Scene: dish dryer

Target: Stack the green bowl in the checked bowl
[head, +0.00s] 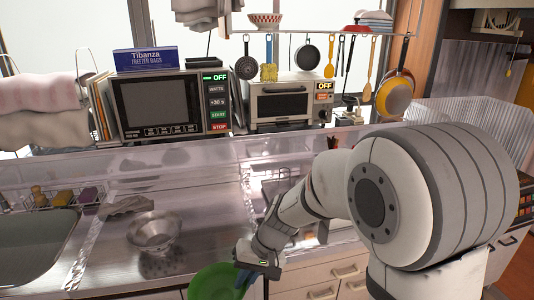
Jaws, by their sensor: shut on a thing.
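My gripper (252,272) is at the bottom centre of the head view. It is shut on the green bowl (208,283), by the bowl's right side. The green bowl is at the front edge of the counter, and its lower part is cut off by the frame. A red-and-white patterned bowl (265,20), which looks like the checked bowl, sits on the high shelf above the toaster oven, far from my gripper. A silver metal bowl (154,232) stands on the counter, left of and behind the green bowl.
A grey cloth (128,205) lies behind the metal bowl, and a sink (35,245) is at the left. A microwave (165,105) and a toaster oven (290,100) stand at the back. Utensils and pans hang under the shelf. My arm hides part of the right side.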

